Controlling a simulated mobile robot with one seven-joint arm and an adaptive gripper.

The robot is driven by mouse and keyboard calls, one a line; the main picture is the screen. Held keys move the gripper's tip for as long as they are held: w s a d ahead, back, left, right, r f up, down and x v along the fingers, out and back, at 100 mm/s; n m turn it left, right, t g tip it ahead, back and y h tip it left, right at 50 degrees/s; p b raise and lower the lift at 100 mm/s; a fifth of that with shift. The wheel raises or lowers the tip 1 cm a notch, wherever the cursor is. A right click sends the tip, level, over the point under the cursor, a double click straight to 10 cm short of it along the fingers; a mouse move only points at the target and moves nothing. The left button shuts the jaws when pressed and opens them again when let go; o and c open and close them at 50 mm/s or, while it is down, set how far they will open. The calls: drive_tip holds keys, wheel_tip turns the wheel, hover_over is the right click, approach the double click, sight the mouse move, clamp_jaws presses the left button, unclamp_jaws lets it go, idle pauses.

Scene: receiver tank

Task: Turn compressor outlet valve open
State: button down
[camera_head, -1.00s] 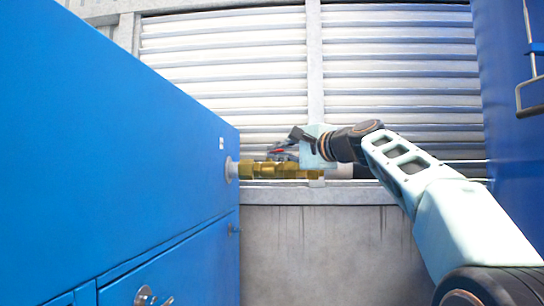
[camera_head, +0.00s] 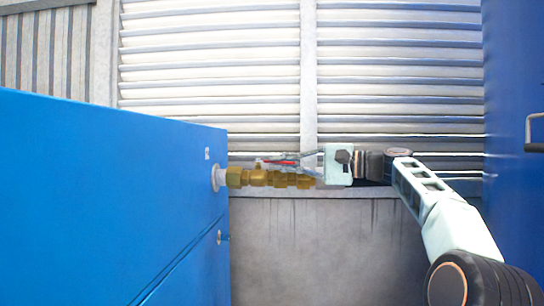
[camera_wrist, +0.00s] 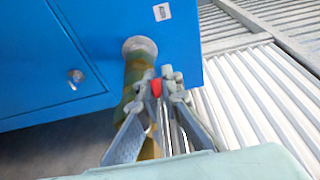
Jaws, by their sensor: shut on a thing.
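The compressor outlet valve is a brass fitting (camera_head: 268,178) on a short pipe coming out of the blue cabinet's side. Its red lever handle (camera_head: 279,163) lies just above the brass body, roughly along the pipe. My gripper (camera_head: 290,158) reaches in from the right, above the pipe. In the wrist view, my gripper (camera_wrist: 163,84) has its two fingers closed on the lever, with the red part (camera_wrist: 156,88) showing between the fingertips. The pipe and valve (camera_wrist: 134,85) run beside the left finger, partly hidden by it.
The blue cabinet (camera_head: 110,200) fills the left side, close to the valve. Another blue cabinet (camera_head: 512,90) stands at the right. A louvred wall (camera_head: 210,80) and a concrete wall (camera_head: 300,250) lie behind the pipe.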

idle(0.3)
drive_tip(key=c, duration=2.1)
unclamp_jaws()
drive_tip(key=shift+w, duration=0.1)
drive_tip(key=v, duration=1.2)
drive_tip(key=shift+d, duration=0.1)
drive_tip(key=shift+w, duration=0.1)
